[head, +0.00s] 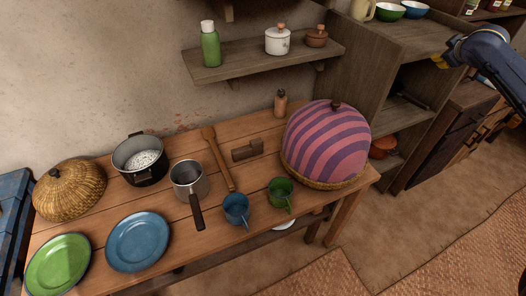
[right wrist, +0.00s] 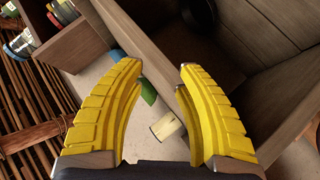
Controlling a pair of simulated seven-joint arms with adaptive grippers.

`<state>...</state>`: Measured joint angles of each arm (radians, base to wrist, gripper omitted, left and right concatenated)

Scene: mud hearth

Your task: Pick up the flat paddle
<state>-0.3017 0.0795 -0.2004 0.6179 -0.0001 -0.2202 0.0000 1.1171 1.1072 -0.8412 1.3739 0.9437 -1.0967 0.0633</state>
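My right gripper (head: 440,62) is at the upper right by the shelf unit, far from the paddle. In the right wrist view its yellow fingers (right wrist: 161,75) are apart with nothing held between them. The paddle cannot be made out in that view. My left gripper is not in view.
A striped dome cover (head: 328,142) sits at the right. A wall shelf (head: 260,62) overhangs the back. Wooden shelving (head: 362,75) stands near my right gripper.

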